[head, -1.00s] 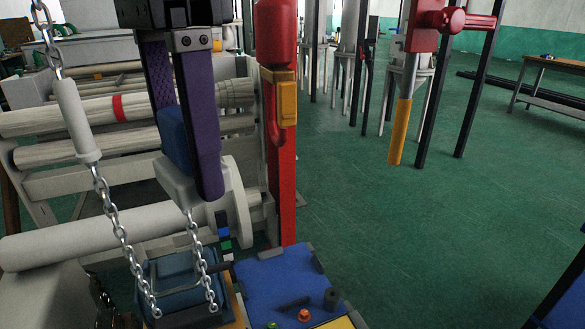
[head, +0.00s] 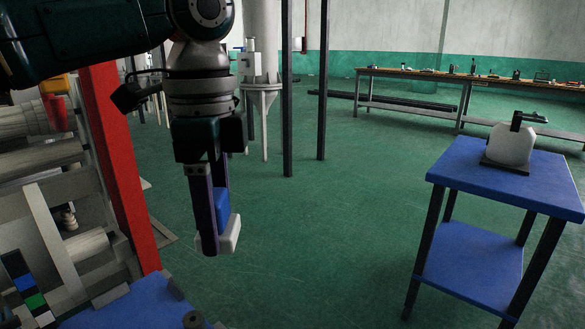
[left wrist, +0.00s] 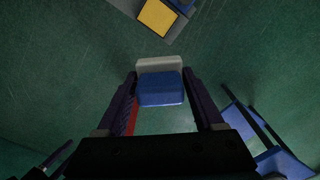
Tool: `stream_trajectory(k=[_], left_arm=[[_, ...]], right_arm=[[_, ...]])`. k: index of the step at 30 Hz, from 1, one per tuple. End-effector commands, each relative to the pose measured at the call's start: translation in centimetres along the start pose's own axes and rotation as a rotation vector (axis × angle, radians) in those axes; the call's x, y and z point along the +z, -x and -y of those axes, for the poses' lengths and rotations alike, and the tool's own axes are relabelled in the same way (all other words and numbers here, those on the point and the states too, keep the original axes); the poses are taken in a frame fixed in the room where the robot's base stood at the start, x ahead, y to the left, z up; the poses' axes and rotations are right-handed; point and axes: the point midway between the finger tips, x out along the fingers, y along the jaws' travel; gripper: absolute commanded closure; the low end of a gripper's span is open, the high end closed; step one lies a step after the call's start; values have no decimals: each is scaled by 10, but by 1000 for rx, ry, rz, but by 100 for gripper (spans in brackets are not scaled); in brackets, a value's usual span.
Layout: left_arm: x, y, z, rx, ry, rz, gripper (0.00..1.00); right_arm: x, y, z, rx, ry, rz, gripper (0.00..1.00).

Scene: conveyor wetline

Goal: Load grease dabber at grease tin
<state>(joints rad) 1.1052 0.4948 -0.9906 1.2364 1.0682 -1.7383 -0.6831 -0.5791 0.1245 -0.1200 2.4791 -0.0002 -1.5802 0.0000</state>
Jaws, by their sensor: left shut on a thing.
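The grease dabber, a blue block (head: 222,203) with a white pad (head: 231,234), is held between the purple fingers of my left gripper (head: 212,246). The gripper points down over open floor, right of the red post. In the left wrist view the dabber's blue block (left wrist: 160,90) sits between both fingertips, its white pad beyond. A white rounded body with a dark top arm (head: 512,145) stands on a blue side table (head: 470,185) at right, well apart from the gripper. I cannot tell whether it is the grease tin. My right gripper is not in view.
The roller machine (head: 45,170) and a red post (head: 120,165) stand at left. A blue surface (head: 130,305) lies at the lower left. Dark posts (head: 288,90) stand behind the gripper; a long bench (head: 440,80) is at the back. Green floor between gripper and side table is clear.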

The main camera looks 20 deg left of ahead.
Motion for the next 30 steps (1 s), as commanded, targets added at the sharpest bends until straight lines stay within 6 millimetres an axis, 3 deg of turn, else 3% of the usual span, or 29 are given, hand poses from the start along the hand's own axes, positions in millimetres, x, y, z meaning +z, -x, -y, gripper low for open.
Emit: stream_trajectory(k=[1, 3, 9, 12, 16, 23, 30], left_arm=[[5, -45, 0, 8, -78, 0, 75], [13, -82, 2, 9, -202, 0, 75], [37, -165, 1, 4, -496, -1, 75], [47, -191, -1, 2, -597, 0, 75], [54, -208, -3, 0, -674, 0, 75], [56, -219, -3, -3, -703, 0, 75], [56, -243, -3, -2, -702, 1, 75]], right_arm=[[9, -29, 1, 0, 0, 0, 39], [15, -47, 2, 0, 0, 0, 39], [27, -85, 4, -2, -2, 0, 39], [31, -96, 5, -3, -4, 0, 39], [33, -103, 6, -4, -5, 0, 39], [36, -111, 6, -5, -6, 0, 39], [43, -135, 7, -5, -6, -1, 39]])
